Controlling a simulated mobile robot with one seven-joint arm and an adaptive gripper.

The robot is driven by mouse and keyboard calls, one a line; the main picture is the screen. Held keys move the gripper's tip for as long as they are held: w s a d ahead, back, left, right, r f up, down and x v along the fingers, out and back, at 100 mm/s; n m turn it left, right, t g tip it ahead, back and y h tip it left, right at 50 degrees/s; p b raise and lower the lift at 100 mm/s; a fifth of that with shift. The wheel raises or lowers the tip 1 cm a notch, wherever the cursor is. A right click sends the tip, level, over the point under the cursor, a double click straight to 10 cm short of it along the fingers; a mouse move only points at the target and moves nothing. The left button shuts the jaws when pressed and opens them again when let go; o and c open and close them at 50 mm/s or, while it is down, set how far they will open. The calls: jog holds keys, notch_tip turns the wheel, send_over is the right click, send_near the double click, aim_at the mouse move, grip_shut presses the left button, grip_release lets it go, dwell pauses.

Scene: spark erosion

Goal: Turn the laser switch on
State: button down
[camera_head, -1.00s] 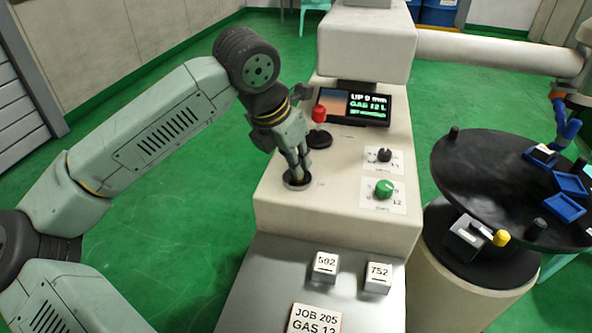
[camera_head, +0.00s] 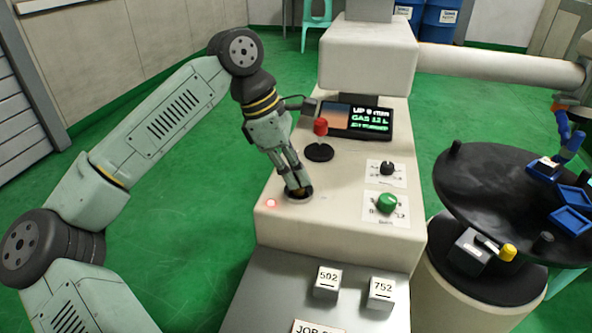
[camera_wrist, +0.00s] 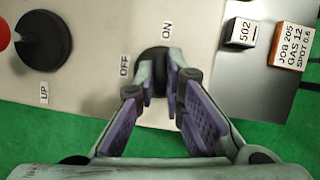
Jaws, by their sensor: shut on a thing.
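The laser switch has a round black base (camera_wrist: 154,58) on the cream console, between the OFF label (camera_wrist: 124,65) and the ON label (camera_wrist: 167,30). My gripper (camera_wrist: 164,88) reaches down over it, its fingers shut around the switch lever, which they mostly hide. In the head view my gripper (camera_head: 296,184) comes down from the upper left, its fingertips at the switch's round seat near the console's left edge. A small red light (camera_head: 270,203) glows on the console just left of the switch.
A red-topped joystick (camera_head: 320,128) stands just behind the gripper, before the screen (camera_head: 364,117). A black knob (camera_head: 387,168) and a green knob (camera_head: 386,203) sit to the right. Blocks 502 (camera_head: 328,281) and 752 (camera_head: 381,292) lie on the front metal ledge.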

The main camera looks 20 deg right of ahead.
jog(key=shift+m+y, duration=0.3)
jog(key=shift+m, duration=0.5)
jog(key=shift+g, duration=0.3)
jog(key=c, duration=1.7)
grip_release()
jog(key=v, duration=1.2)
